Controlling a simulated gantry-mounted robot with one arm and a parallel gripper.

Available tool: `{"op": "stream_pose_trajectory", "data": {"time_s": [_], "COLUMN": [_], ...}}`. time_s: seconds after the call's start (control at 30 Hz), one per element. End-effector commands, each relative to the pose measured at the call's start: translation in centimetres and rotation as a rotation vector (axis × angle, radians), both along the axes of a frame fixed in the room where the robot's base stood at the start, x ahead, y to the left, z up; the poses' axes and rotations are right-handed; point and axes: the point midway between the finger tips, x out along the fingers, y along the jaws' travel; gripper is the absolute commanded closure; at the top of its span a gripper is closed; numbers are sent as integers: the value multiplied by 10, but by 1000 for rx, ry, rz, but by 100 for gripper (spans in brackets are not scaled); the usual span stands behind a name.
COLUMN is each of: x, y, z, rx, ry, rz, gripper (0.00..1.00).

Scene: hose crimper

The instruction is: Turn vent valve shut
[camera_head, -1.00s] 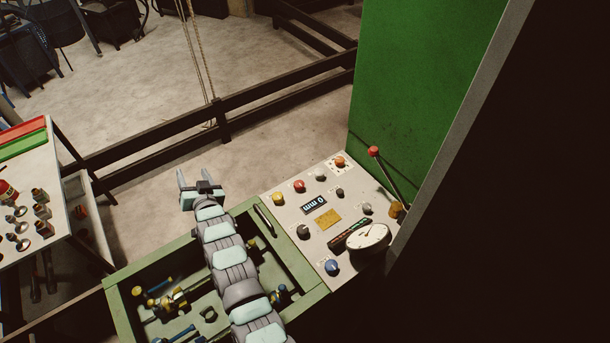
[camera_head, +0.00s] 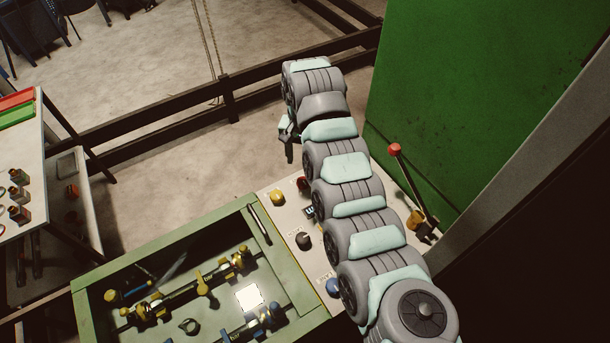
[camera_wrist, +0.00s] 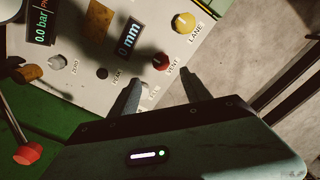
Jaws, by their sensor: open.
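The control panel (camera_head: 266,190) carries a red knob (camera_wrist: 161,62) labelled VENT in the wrist view. My gripper (camera_wrist: 160,76) is open, with one finger to either side below the red knob in the wrist view. The fingers look empty. I cannot tell their height above the panel or whether they touch the knob. In the head view my gripper (camera_head: 289,145) is mostly hidden behind my arm, at the panel's far end.
A yellow knob (camera_wrist: 183,23) labelled LANE sits beside the vent knob. A grey ZERO knob (camera_wrist: 57,62) and a mm display (camera_wrist: 130,38) are on the left. A red-tipped lever (camera_head: 395,150) stands by the green wall (camera_head: 470,110). A green-framed bin (camera_head: 190,240) holds several fittings.

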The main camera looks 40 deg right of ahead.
Motion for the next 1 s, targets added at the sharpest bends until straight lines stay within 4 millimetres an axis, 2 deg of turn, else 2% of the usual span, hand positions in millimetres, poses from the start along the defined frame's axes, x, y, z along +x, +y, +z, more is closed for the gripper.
{"op": "stream_pose_trajectory", "data": {"time_s": [0.3, 0.5, 0.7, 0.97, 1.0], "x": [0, 1, 1, 1, 1], "y": [1, 2, 0, 0, 0], "z": [-57, -86, -98, -99, -99], "rx": [0, 0, -2, -2, -2], "ry": [1, 0, -5, -5, -5], "rz": [3, 4, 2, 2, 2], "gripper": [44, 44, 44, 44, 48]}}
